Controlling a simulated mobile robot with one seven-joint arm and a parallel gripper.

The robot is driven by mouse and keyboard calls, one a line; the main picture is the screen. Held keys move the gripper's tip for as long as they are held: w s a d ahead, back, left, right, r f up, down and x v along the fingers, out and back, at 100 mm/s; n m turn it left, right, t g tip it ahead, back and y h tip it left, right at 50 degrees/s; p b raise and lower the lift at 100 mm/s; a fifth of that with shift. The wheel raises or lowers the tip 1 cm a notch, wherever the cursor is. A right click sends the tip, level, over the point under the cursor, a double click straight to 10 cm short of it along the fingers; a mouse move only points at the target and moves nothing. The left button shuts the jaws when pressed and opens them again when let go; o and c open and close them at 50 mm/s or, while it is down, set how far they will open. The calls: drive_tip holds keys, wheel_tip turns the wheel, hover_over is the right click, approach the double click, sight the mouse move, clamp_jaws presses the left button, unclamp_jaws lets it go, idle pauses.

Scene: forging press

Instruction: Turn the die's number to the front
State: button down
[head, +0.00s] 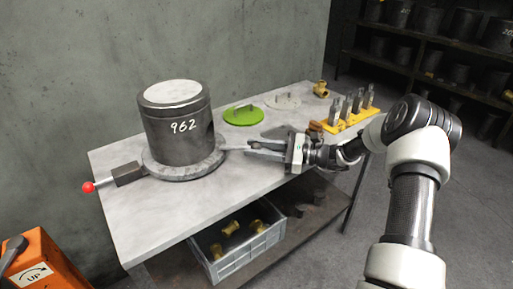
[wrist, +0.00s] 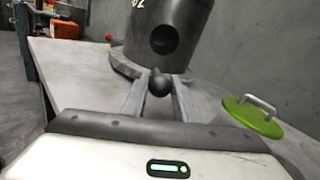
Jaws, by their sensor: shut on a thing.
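The die (head: 180,130) is a dark steel cylinder with a pale top, upright on a round grey turntable (head: 165,170). The white number 962 (head: 184,126) shows on the side towards the head camera. In the wrist view the die (wrist: 185,15) shows a round hole, with part of a number at the upper edge. My gripper (head: 248,147) is at the right of the turntable, level with its rim. Its fingers are shut on a dark ball-ended handle (wrist: 159,82) beside the turntable; the exact contact is partly hidden.
A red-knobbed lever (head: 89,187) and block sit left of the turntable. A green lidded disc (head: 243,115), a pale disc (head: 283,101), a brass fitting (head: 320,89) and a yellow rack (head: 345,122) stand behind or right. A grey crate (head: 240,262) is below. The table's front left is clear.

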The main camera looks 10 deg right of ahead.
drive_tip(key=c, duration=1.4)
unclamp_jaws()
drive_tip(key=shift+a, duration=0.15)
drive_tip(key=shift+c, duration=0.2)
drive_tip(key=p+v, duration=0.1)
drive_tip(key=v, duration=1.6)
drive_tip(key=shift+d, duration=0.25)
drive_tip(key=shift+r, duration=0.1)
